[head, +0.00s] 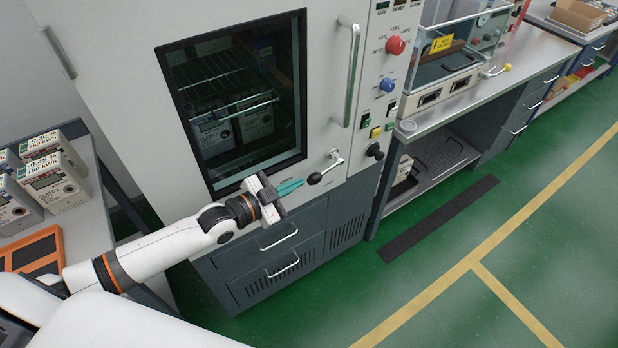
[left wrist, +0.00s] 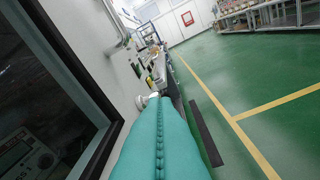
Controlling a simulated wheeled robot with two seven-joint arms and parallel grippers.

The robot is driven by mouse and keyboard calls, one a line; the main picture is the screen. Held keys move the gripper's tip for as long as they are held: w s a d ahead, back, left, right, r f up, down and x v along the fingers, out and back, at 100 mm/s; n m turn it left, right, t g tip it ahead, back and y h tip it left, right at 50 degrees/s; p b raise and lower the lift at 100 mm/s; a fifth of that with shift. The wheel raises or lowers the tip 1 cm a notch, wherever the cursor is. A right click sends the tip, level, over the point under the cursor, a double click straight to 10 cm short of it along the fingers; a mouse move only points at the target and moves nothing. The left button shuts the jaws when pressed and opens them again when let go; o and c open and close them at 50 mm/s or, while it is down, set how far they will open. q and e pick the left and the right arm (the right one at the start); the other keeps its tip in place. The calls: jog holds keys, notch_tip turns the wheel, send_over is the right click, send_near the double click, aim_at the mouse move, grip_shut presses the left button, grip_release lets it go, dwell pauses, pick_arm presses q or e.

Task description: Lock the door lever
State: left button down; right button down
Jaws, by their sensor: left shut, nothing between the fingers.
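My left gripper (head: 302,183) has teal fingers, pressed together and empty. Its tips are just left of the knob; I cannot tell whether they touch it. In the left wrist view the shut fingers (left wrist: 158,125) fill the lower middle. A pale metal part shows beyond their tips there, and the knob is not clear. My right gripper is not in view.
The chamber door has a dark window (head: 240,100) and a tall vertical handle (head: 352,75). A control panel with a red knob (head: 396,45) stands to the right. Grey drawers (head: 275,255) lie below. The green floor in front is open.

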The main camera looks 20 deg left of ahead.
pick_arm(q)
send_over(309, 180)
jog(key=s+d, duration=0.2)
jog(key=s, duration=0.1)
jog(key=shift+w+a+f, duration=0.2)
jog(key=shift+a+f, duration=0.05)
jog(key=shift+f, duration=0.5)
jog(key=shift+w+a+f, duration=0.25)
jog(key=shift+f, duration=0.5)
jog(key=shift+w+a+f, duration=0.2)
jog(key=shift+a+f, duration=0.05)
jog(key=shift+f, duration=0.5)
